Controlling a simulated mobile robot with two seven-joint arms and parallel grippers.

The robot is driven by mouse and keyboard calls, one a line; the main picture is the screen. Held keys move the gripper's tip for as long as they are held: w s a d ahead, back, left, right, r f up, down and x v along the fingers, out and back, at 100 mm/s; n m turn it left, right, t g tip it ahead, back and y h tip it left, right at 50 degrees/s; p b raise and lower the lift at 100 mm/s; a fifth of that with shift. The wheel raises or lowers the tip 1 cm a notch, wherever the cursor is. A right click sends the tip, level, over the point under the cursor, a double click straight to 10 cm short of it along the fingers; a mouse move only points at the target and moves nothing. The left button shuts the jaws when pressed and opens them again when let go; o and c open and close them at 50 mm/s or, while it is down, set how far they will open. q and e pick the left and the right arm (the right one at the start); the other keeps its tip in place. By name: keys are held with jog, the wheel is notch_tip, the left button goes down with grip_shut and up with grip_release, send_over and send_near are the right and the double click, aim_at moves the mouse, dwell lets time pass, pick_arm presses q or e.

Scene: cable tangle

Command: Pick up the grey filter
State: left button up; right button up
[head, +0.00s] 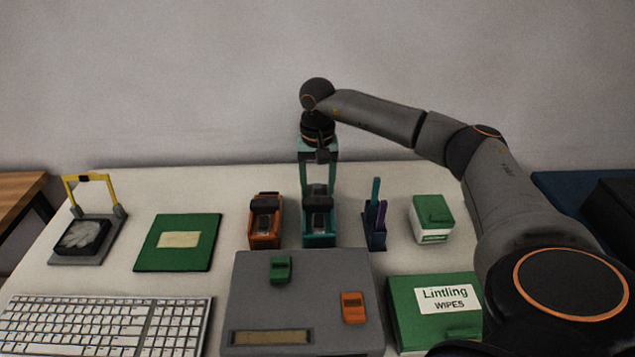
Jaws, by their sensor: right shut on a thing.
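My right gripper (318,186) reaches down from the back to the teal holder (319,240), its two pale teal fingers pointing down. It is shut on a small dark grey piece (318,198) at the top of that holder. I cannot tell for certain whether this piece is the grey filter, or whether it is clear of the holder. A similar orange holder (265,239) with a dark grey insert stands just to the left. My left gripper is not in view.
A fan-like block (83,236) with a yellow handle, a green board (158,256) and a keyboard (100,325) are at left. A grey box (300,290) is in front. Upright sticks (376,205), a small green-white box (432,216) and a wipes box (408,300) are right.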

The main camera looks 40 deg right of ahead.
jog(key=shift+c, duration=0.6)
